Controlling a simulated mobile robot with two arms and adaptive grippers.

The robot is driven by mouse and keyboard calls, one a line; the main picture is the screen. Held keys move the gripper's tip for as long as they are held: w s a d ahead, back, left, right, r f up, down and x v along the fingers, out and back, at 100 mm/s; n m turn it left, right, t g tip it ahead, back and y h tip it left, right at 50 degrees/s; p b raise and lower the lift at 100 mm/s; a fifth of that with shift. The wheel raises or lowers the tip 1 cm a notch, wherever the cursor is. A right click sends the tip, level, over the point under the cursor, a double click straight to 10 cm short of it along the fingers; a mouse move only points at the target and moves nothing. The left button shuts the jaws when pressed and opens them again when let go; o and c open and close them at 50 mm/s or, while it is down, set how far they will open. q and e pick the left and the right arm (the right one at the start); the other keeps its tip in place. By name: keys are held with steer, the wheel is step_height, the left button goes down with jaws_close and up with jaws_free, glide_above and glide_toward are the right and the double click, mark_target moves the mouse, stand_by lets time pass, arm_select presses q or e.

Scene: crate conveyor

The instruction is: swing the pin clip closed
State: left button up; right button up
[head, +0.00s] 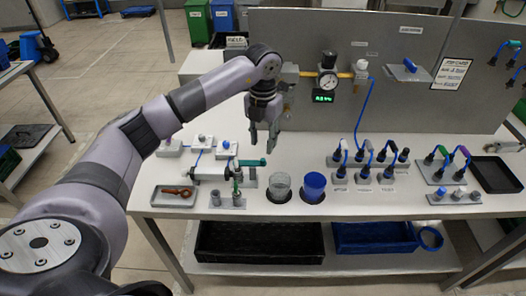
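A white cylinder (209,171) lies on the bench with a teal piece (252,162) at its right end. A small green upright part (238,176) stands beside that end. A pin clip is too small to pick out surely; it may be among these small parts, and I cannot tell whether it is open or shut. My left gripper (263,145) points down above and behind the teal piece. Its two fingers are apart with nothing visible between them. My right gripper is not in view.
Hoses with connectors (364,175) stand farther right. Bare bench shows behind the cups.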

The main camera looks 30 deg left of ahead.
arm_select(q)
step_height(320, 180, up, 5)
steer(key=shift+r, duration=0.15)
stand_by(0.5)
